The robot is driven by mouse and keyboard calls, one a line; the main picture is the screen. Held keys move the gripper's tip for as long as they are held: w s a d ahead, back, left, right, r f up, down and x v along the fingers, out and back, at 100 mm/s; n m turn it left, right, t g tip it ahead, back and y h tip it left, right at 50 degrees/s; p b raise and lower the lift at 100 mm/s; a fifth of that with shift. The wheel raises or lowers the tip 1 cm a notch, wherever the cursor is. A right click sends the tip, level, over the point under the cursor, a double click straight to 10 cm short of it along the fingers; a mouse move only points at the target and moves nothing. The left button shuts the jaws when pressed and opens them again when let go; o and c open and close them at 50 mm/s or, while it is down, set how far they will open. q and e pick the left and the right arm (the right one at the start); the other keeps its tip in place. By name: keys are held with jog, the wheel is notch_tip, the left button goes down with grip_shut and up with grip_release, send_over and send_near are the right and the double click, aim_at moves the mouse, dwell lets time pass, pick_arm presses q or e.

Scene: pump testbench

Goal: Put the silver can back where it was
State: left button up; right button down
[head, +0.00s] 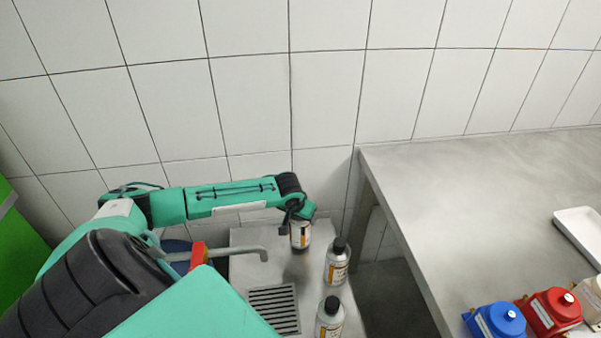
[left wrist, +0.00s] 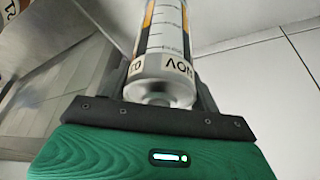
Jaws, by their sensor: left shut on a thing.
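My left gripper (head: 299,216) is shut on a silver can with a white and orange label (head: 300,238), at the back of the small steel counter. In the left wrist view the same can (left wrist: 166,60) sits between the two dark fingers, one on each side. A dark shadow shows on the counter in front of it. I cannot tell how far its base is from the surface. My right gripper is in neither view.
Two similar black-capped cans stand nearby, one (head: 337,264) just right of the held can and one (head: 329,319) nearer. The steel counter (head: 250,238) has a drain grate (head: 274,308) and a tap (head: 240,254). A bench (head: 440,200) at right carries blue (head: 496,322) and red (head: 550,312) pumps.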

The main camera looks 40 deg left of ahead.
pick_arm(q)
jog(key=shift+f, duration=0.6)
jog(key=o, duration=1.7)
jog(key=shift+f, duration=0.15)
jog(key=v, duration=1.2)
jog(key=shift+s, duration=0.1)
